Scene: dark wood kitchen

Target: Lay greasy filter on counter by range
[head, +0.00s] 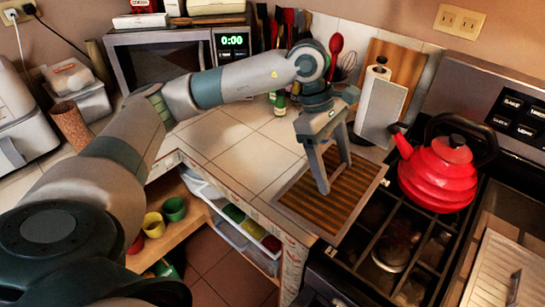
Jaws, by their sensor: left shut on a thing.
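The greasy filter (353,205), a flat panel with a grey metal frame and brown greasy slats, is at the counter's front right corner beside the range (405,235). It looks roughly level with the tiled counter (262,150); I cannot tell whether it rests fully or hangs slightly above. Its right edge comes close to the stove grates. My left gripper (333,178) points down over the filter and is shut on it; the exact contact at the fingertips is hard to see. My right gripper is out of view.
A red kettle (437,175) stands on the range, right of the filter. A paper towel roll (378,105) and utensils (335,48) stand behind it. A microwave (160,62) is at the back left. The tiles left of the filter are clear.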

